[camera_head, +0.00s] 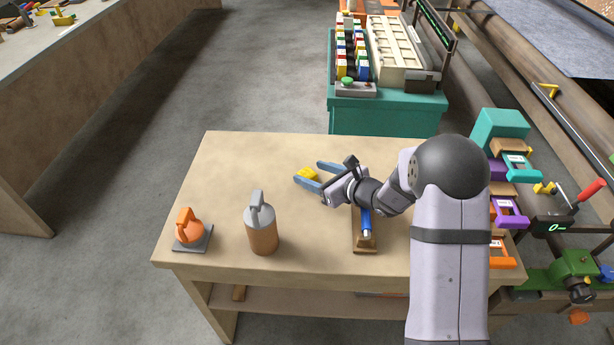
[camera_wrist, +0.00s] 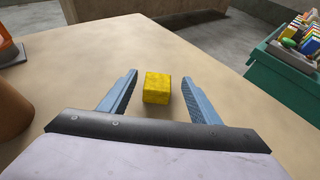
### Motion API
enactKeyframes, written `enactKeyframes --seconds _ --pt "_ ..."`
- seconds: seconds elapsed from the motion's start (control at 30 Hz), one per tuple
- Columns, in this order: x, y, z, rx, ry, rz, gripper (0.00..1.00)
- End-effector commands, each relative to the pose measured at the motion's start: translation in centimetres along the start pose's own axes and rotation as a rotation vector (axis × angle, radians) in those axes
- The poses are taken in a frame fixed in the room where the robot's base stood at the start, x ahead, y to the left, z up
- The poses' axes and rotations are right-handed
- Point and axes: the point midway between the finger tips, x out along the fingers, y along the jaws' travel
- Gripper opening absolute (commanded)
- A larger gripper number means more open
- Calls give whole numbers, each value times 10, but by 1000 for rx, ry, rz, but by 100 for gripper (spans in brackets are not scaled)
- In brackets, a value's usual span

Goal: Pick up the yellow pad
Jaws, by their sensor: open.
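My gripper (camera_head: 312,173) is open, with one finger on each side of the pad. In the wrist view my gripper (camera_wrist: 164,85) shows clear gaps on both sides, and neither finger touches the pad there.
Left on the table (camera_head: 230,155) stand a grey-and-brown canister (camera_head: 262,232) and an orange object (camera_head: 188,227) on a grey base. A blue-and-brown tool (camera_head: 364,232) lies below my wrist. Colored drawers (camera_head: 508,210) line the right edge. A green bench (camera_head: 385,112) stands behind.

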Motion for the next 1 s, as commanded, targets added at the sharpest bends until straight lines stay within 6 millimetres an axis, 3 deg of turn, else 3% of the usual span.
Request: enactKeyframes --seconds 0.4,0.77,0.93,1.0 --pt "43 3 2 -1 1 2 57" --pt "50 3 2 -1 0 1 57" --pt "49 3 2 -1 0 1 16" --pt "49 2 2 -1 0 1 14"
